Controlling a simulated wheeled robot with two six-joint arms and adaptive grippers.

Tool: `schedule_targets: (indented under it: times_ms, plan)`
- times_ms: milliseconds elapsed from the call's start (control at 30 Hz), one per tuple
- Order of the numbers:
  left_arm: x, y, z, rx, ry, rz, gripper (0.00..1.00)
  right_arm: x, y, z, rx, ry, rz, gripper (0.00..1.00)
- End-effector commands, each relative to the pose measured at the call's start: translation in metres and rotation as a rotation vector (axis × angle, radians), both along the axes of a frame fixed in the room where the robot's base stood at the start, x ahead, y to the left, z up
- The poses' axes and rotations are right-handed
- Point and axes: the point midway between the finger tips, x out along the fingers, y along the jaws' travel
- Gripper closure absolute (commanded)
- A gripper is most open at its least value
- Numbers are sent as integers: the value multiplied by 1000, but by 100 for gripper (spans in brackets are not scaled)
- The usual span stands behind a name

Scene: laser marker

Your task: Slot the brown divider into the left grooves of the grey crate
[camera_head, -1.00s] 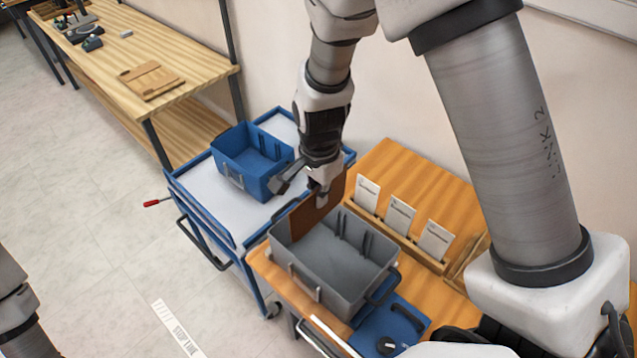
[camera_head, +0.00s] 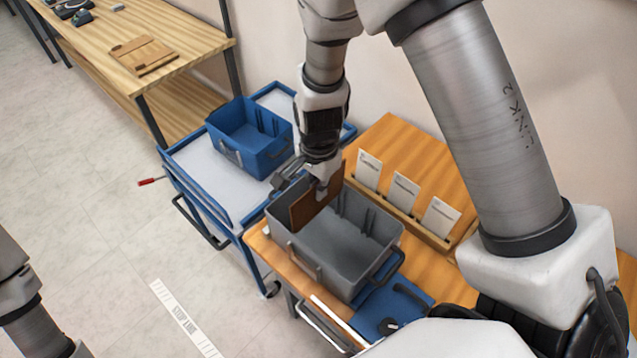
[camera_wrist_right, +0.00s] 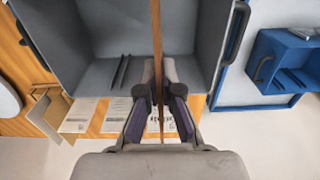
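The brown divider (camera_head: 316,205) is held upright in my right gripper (camera_head: 322,180), at the left end of the grey crate (camera_head: 345,262). In the right wrist view the divider (camera_wrist_right: 156,60) shows edge-on between the two fingers (camera_wrist_right: 160,105), which are shut on it. The divider overlaps the crate's left end in the head view; how deep its lower edge sits is hard to tell. A pair of dark groove ribs (camera_wrist_right: 120,72) shows on the crate wall, to the left of the divider in the wrist view. My left gripper is out of view.
A blue crate (camera_head: 232,152) stands on a blue-rimmed cart (camera_head: 195,185) to the left. White cards (camera_head: 404,192) stand in a wooden holder behind the grey crate. A blue plate (camera_head: 375,318) lies in front on the wooden table (camera_head: 395,140).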

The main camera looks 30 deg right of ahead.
Motion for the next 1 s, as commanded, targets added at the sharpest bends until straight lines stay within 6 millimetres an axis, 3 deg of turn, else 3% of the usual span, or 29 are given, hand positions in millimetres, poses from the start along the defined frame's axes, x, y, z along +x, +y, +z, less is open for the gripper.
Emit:
schedule_targets:
  times_ms: [1000]
  plan:
    - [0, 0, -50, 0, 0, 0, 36, 0, 0, -76, 0, 0, 0, 100]
